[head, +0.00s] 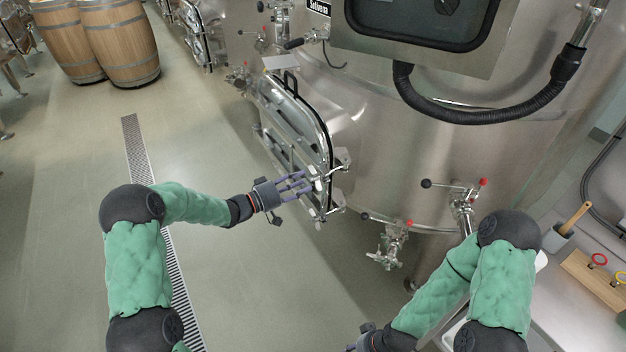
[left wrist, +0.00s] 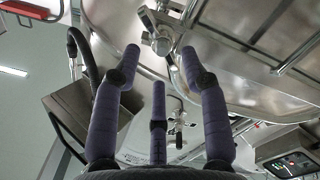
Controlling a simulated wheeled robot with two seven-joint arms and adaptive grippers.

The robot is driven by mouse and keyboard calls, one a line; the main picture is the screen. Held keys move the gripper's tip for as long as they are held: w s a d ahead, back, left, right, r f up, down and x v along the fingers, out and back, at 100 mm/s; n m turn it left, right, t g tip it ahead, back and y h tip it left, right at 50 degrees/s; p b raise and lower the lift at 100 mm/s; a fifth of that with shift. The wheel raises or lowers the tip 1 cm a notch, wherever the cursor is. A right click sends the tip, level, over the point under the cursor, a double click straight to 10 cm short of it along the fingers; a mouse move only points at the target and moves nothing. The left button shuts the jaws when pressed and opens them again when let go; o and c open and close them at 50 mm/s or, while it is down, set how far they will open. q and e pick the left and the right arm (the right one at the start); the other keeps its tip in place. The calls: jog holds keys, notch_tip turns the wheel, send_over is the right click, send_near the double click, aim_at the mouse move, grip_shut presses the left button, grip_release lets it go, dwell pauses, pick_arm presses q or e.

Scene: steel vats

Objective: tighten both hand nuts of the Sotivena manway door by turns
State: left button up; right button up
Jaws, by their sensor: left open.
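The steel manway door (head: 290,115) is low on the vat under the Sotivena sign (head: 319,6). Steel clamp fittings show at its right edge, an upper one (head: 342,161) and a lower one (head: 333,211); which parts are the hand nuts is too small to tell. My left gripper (head: 303,184) is open at this edge, between the two fittings. In the left wrist view its three spread fingers (left wrist: 160,62) point at a round steel fitting with a handle (left wrist: 160,44); contact is unclear. My right gripper (head: 358,346) is low, mostly cut off by the bottom edge.
Valves with red and black knobs (head: 456,186) stick out right of the door. A bench (head: 590,285) with tools stands at right. The floor left of the door is clear around a drain (head: 140,150).

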aim_at(312, 178)
pick_arm(q)
jog(key=shift+b+x, duration=0.3)
jog(key=shift+x, duration=1.9)
grip_shut()
